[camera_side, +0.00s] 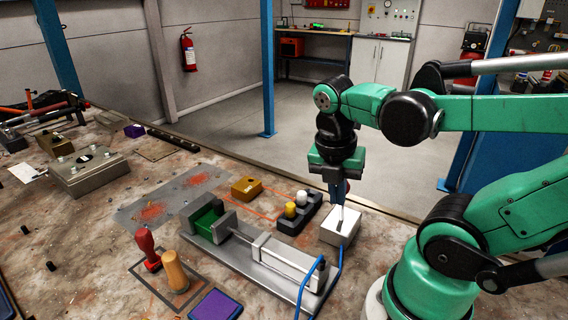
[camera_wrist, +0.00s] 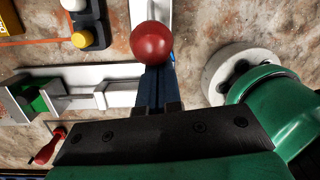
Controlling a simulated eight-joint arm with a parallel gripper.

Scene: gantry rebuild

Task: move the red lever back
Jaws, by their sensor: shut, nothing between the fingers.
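The lever's round red knob (camera_wrist: 152,43) shows in the wrist view, right at the ends of my gripper's fingers (camera_wrist: 155,72) and covering part of their tips. I cannot tell whether they touch. In the side view my gripper (camera_side: 339,198) points down just above a white box (camera_side: 341,232), its fingers shut and empty. A thin pale lever rod (camera_side: 340,217) rises from the box's top under the fingers.
Left of the box stands a dark block (camera_side: 291,222) with white and yellow knobs. A grey vise-like fixture (camera_side: 262,262) with a green block and blue handle lies in front. A red-handled tool (camera_side: 147,245) and a wooden-handled one (camera_side: 175,271) stand further left. A yellow box (camera_side: 246,188) sits behind.

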